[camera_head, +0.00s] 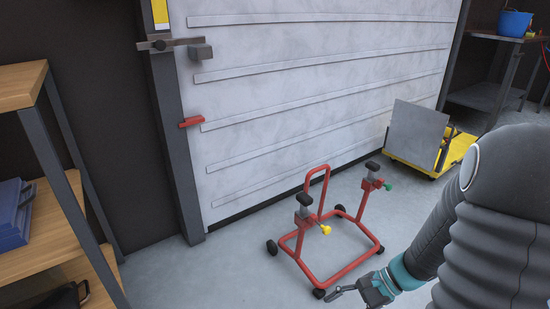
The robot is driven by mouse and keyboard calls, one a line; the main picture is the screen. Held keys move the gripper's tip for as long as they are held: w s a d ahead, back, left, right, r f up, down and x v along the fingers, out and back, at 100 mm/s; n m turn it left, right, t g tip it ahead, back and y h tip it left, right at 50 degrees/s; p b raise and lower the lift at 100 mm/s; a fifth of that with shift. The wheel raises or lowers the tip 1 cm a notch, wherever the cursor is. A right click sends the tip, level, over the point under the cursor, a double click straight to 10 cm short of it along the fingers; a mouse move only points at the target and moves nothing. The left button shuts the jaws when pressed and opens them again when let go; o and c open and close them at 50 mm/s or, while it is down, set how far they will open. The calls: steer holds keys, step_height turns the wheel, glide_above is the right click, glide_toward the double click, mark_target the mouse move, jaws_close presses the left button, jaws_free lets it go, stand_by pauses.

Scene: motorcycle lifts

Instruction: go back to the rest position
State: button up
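My gripper (347,293) is low at the bottom of the picture, right of the centre, at the end of my grey arm with its teal band. It is in front of the near right corner of a red wheeled stand (345,272). A small gap or contact between them cannot be told. No object shows in the gripper. The fingers are small and dark, and I cannot tell whether they are open or shut. My arm covers the lower right of the picture.
The red stand has black pads, a yellow knob (326,230) and a green knob (388,186). A white shutter door (300,90) is behind it. A wooden shelf (60,275) is at left, a yellow cart (408,160) at right. Floor left of the stand is clear.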

steer(key=s+r+n+t+h+p, duration=0.3)
steer(key=r+n, duration=0.3)
steer(key=r, duration=0.8)
steer(key=s+r+n+t+h+p, duration=0.3)
steer(key=s+r+n+h, duration=0.2)
steer(key=r, duration=0.9)
steer(key=shift+s+d+n+t+h+p, duration=0.2)
steer(key=shift+d+n+t+h+p, duration=0.1)
steer(key=shift+n+h, duration=0.6)
